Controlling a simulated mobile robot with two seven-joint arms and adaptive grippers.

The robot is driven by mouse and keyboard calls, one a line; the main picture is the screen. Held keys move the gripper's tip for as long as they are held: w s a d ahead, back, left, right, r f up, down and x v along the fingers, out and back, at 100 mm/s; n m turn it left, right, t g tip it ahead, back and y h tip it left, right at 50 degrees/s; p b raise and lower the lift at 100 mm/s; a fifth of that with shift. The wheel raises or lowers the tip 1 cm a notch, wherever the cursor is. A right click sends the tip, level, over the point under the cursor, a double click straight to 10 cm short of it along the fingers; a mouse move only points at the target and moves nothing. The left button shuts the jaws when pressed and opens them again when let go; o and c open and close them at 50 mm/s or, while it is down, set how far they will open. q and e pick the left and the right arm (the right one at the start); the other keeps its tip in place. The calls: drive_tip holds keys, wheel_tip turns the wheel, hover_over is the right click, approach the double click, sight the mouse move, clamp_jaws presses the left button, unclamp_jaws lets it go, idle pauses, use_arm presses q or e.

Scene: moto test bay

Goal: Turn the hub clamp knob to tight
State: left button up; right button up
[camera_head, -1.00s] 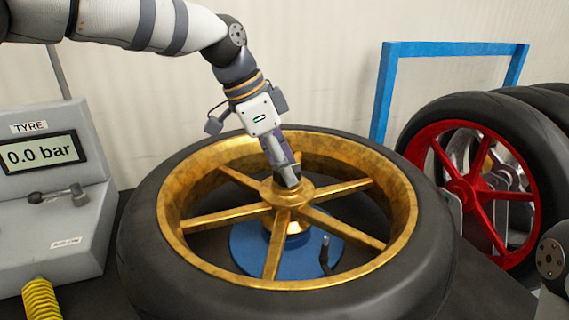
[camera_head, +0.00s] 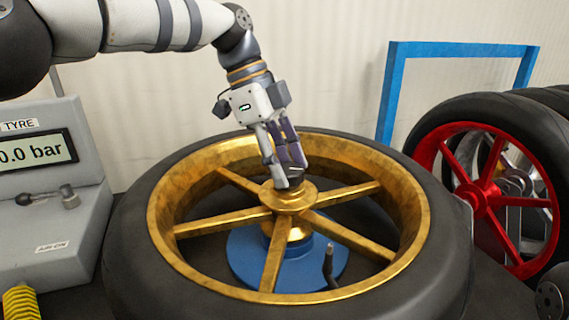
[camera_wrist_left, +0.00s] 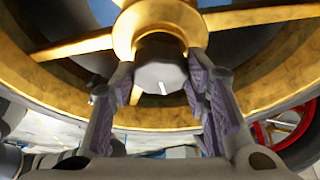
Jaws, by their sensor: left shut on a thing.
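The hub clamp knob (camera_head: 297,172) is a small dark knob on top of the gold wheel's hub, mostly hidden by my fingers in the head view. In the left wrist view the knob (camera_wrist_left: 160,72) is dark grey and faceted, with a short white mark on its face. My left gripper (camera_head: 288,180) reaches down onto the hub, its fingers on opposite sides of the knob and shut on it. The gold wheel (camera_head: 240,295) with its black tyre lies flat on a blue round stand (camera_head: 245,262). My right gripper is out of view.
A blue frame (camera_head: 393,95) and a red-rimmed wheel (camera_head: 480,195) stand at the right.

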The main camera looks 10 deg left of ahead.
sight(269, 181)
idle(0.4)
use_arm(q)
drive_tip(key=o, duration=1.1)
drive_tip(key=shift+o, duration=0.2)
drive_tip(key=v, duration=0.7)
drive_tip(key=shift+r, duration=0.25)
